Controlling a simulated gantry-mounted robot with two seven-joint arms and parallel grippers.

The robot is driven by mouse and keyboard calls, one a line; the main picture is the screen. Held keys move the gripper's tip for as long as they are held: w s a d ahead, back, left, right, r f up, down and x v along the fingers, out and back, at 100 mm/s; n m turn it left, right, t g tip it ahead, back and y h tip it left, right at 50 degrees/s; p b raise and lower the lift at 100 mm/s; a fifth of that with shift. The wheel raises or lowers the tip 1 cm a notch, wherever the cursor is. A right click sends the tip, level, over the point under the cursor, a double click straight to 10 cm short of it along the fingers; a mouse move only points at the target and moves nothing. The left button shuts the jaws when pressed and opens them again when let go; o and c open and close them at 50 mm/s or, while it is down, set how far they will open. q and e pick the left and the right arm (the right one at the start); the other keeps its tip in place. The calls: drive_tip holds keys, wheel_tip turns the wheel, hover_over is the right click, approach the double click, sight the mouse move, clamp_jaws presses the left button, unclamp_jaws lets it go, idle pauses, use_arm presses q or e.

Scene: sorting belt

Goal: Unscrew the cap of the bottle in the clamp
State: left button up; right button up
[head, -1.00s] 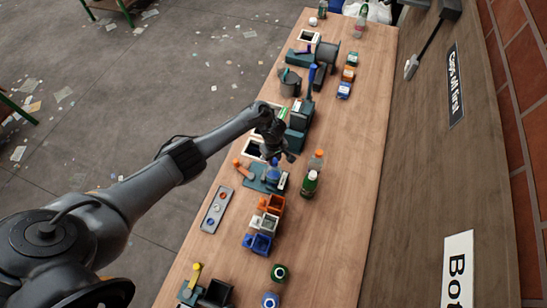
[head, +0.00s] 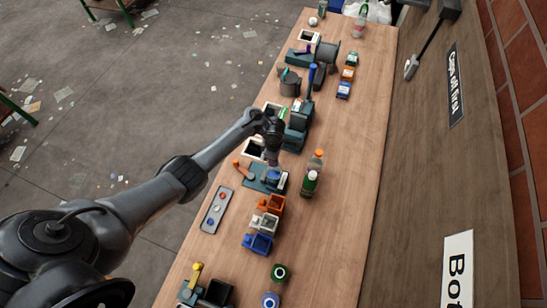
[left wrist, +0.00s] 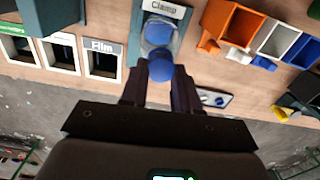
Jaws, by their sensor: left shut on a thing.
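A clear bottle with a blue cap stands in the clamp (head: 254,184), on the table's left side. In the left wrist view the bottle (left wrist: 157,32) sits in front of the "Clamp" label, with its blue cap (left wrist: 161,70) toward me. My left gripper (head: 273,162) is right above the clamp in the head view. In the left wrist view its two dark fingers (left wrist: 160,78) are on either side of the blue cap, shut on it. In the head view the gripper hides most of the cap. My right gripper is in neither view.
Orange, white and blue bins (head: 268,204) stand just in front of the clamp. A grey tray (head: 216,209) with caps lies at the left edge. Bottles (head: 311,181) stand right of the clamp. The table's right part is clear.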

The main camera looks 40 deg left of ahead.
use_arm(q)
drive_tip(key=shift+d, duration=0.1)
drive_tip(key=shift+n, duration=1.1)
drive_tip(key=shift+w+r, duration=0.1)
drive_tip(key=shift+r, duration=0.4)
drive_tip(key=shift+r, duration=0.45)
drive_tip(key=shift+r, duration=0.25)
drive_tip(key=shift+r, duration=2.35)
